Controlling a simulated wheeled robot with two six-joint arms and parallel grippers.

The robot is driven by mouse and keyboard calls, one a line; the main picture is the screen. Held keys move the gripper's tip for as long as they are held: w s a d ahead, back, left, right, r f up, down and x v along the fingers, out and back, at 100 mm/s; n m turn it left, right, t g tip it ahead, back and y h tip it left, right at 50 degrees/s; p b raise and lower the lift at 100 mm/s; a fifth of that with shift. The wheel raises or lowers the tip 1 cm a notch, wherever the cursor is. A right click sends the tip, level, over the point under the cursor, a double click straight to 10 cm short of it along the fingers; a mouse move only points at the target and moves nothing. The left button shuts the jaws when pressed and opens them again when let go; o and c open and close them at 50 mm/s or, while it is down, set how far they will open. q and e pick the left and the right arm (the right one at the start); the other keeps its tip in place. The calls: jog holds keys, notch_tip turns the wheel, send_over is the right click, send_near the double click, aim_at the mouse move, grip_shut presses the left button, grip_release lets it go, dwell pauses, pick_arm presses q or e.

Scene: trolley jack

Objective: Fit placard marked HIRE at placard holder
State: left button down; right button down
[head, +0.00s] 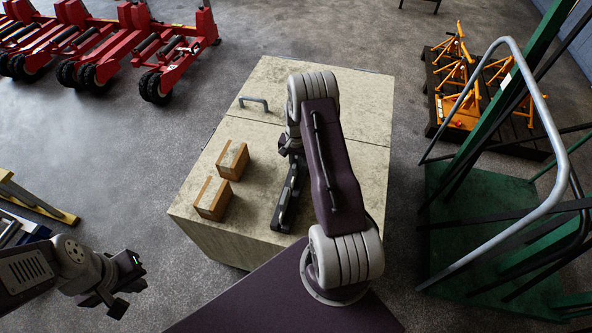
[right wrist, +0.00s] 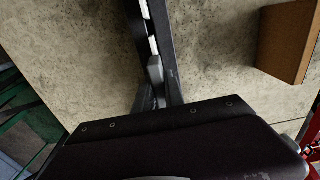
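No placard with readable HIRE lettering shows in either view. A long narrow black object (head: 287,197) lies on the pale cabinet top (head: 225,125); I cannot tell for sure whether it is the placard holder. In the right wrist view a dark bar with white patches (right wrist: 150,35) runs up from my gripper body. My right gripper (head: 290,145) is above the cabinet top near the far end of the black object, mostly hidden by my arm. My left gripper (head: 122,282) is open and empty, off the cabinet's left side.
Two cardboard boxes (head: 213,198) (head: 233,160) sit on the cabinet's left part. A grey handle (head: 254,103) stands further back. A green trolley with a grey rail (head: 545,110) stands at right. Red jacks (head: 165,65) stand at upper left. Orange stands (head: 460,110) rest on a pallet.

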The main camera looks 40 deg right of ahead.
jog(key=w+a+r+b, duration=0.2)
jog(key=w+a+r, duration=0.4)
jog(key=w+r, duration=0.3)
notch_tip(320, 180, up, 2)
jog(key=shift+w+a+r, duration=0.1)
jog(key=shift+w+a, duration=0.2)
jog(key=shift+a, duration=0.1)
